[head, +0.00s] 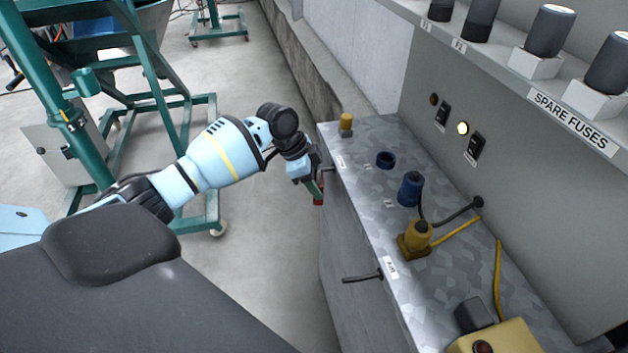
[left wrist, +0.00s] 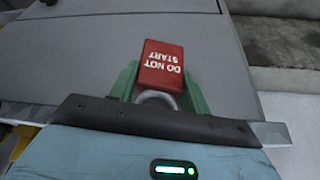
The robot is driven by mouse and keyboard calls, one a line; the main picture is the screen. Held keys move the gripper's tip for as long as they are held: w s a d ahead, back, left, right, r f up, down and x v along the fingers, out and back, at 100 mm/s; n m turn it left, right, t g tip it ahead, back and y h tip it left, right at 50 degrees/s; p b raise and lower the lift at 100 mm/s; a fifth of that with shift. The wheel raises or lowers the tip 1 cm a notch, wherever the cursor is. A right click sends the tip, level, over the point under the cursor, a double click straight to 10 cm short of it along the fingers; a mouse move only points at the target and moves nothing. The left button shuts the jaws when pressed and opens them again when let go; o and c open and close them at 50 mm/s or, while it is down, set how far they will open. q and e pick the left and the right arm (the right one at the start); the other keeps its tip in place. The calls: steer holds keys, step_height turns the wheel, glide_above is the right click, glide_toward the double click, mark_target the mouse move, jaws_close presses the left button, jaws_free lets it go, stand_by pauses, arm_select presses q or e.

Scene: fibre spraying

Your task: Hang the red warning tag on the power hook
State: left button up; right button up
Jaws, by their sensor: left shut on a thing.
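The red warning tag (left wrist: 161,62) reads DO NOT START, upside down in the left wrist view, with a grey loop at its base. My left gripper (left wrist: 160,82) is shut on it, a green finger on each side. In the head view the tag (head: 319,196) hangs beside the cabinet's left face, held by my left gripper (head: 314,184). A dark hook (head: 328,169) sticks out at the cabinet's upper left edge, close to the gripper; its label is too small to read. Another hook (head: 363,277) sticks out lower down, beside a label that seems to read AIR. My right gripper is not in view.
The metal cabinet top (head: 372,150) carries a yellow plug (head: 416,238), a blue plug (head: 410,190) and a yellow box (head: 497,338). A shelf marked SPARE FUSES (head: 570,120) runs above. A green frame (head: 165,105) stands at the left. The floor between is clear.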

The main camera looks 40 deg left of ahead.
arm_select(q)
steer(key=shift+s+d+f, duration=0.1)
steer(key=shift+d+f, duration=0.05)
steer(key=shift+f, duration=0.15)
steer(key=o, duration=1.1)
steer(key=shift+f, duration=0.1)
steer(key=v, duration=0.8)
steer(key=shift+r+p, duration=0.3)
steer(key=shift+p, duration=0.05)
